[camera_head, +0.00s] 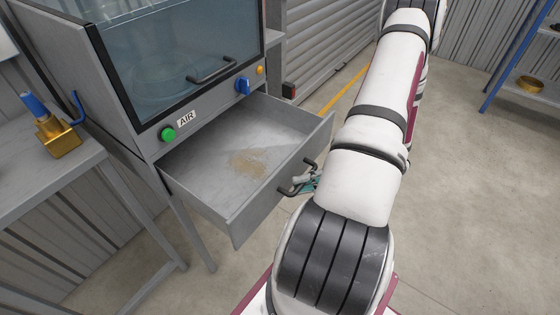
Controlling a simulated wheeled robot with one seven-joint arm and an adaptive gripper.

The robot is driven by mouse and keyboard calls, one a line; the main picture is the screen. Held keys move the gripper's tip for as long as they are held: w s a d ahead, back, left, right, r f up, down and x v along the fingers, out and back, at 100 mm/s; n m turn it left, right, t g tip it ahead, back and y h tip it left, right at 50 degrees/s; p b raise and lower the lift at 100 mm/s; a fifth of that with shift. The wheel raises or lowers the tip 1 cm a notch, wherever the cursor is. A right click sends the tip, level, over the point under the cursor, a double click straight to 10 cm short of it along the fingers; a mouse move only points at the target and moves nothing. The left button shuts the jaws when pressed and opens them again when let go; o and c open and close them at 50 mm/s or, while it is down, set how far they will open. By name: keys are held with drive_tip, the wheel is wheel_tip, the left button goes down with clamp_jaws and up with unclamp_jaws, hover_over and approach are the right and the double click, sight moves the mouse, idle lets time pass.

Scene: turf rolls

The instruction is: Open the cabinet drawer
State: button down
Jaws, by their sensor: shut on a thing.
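The cabinet (197,60) is a grey metal box with a glass front, standing on legs at the left. Its grey drawer (262,205) is pulled far out, and a patch of brown dust lies on the drawer floor. The dark drawer handle (286,192) is on the front panel. My gripper (304,181) is at that handle and shut on it; my white arm hides most of the gripper.
A grey side table (50,185) with a brass-coloured block and blue tool (60,140) stands at the left. A blue-framed shelf (515,83) with a brass bowl (530,84) stands at the far right. A roller shutter (325,45) is behind. The floor at right is clear.

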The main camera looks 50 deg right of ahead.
drive_tip(key=shift+s+d+p, duration=0.15)
drive_tip(key=shift+s+p, duration=0.3)
drive_tip(key=shift+s, duration=2.3)
drive_tip(key=c, duration=1.7)
unclamp_jaws()
drive_tip(key=shift+o, duration=0.2)
drive_tip(key=shift+d, duration=0.1)
drive_tip(key=v, duration=1.2)
